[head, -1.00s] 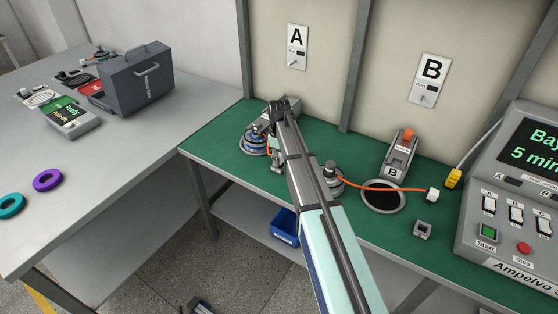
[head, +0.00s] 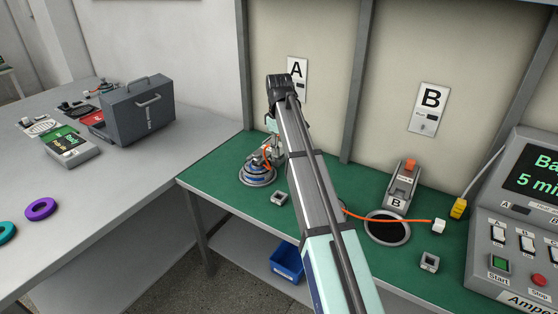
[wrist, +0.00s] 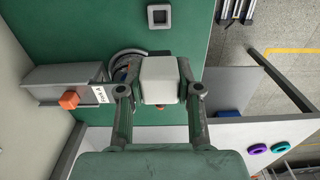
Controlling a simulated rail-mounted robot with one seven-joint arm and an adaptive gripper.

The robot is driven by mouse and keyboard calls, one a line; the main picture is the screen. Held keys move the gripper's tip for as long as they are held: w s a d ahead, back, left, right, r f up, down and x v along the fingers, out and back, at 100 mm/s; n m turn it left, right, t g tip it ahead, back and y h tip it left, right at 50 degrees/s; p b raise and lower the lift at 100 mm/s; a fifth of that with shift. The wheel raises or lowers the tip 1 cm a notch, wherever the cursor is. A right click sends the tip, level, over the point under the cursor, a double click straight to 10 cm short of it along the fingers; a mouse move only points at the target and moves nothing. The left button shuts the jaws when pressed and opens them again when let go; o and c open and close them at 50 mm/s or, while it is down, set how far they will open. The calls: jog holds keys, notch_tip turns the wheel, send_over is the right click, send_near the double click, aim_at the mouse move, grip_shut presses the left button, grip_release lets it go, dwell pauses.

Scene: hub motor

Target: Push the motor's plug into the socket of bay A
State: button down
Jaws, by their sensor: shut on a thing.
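My gripper (wrist: 160,85) is shut on the plug (wrist: 160,80), a whitish block, which covers part of the scene below. In the head view my gripper (head: 273,138) hangs over the bay A motor (head: 257,173), a round metal disc with blue parts and an orange cable. In the wrist view this motor (wrist: 124,62) is partly hidden behind the plug and a finger. The bay A socket (head: 280,198), a small grey square with a dark opening, sits on the green bench right of the motor. In the wrist view the socket (wrist: 159,15) is apart from the plug, beyond it.
A grey clamp block with an orange knob (wrist: 68,100) stands beside the bay A motor. My arm hides part of the bench. Bay B has a dark round opening (head: 387,229), another socket (head: 429,262) and a white connector (head: 439,225) on an orange cable. The console (head: 520,215) stands right.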

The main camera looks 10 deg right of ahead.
jog(key=shift+r+p, duration=0.4)
jog(key=shift+r, duration=0.15)
jog(key=shift+s+r+p, duration=0.2)
jog(key=shift+s+p, duration=0.1)
jog(key=shift+p, duration=0.3)
jog(key=p, duration=0.3)
jog(key=shift+s, duration=0.35)
jog(key=f+p, duration=0.1)
jog(key=p, duration=0.2)
jog(key=shift+w+f+p, duration=0.1)
jog(key=shift+f+p, duration=0.45)
jog(key=shift+p, duration=0.35)
jog(key=shift+w+f, duration=0.3)
jog(key=shift+f, duration=0.1)
jog(key=shift+w+f+b, duration=0.1)
jog(key=shift+w+b, duration=0.2)
jog(key=shift+b, duration=0.3)
jog(key=shift+s+f, duration=0.1)
jog(key=shift+f, duration=0.45)
jog(key=shift+f+b, duration=2.55)
jog(key=shift+f, duration=4.1)
jog(key=shift+f, duration=0.2)
jog(key=shift+f, duration=0.45)
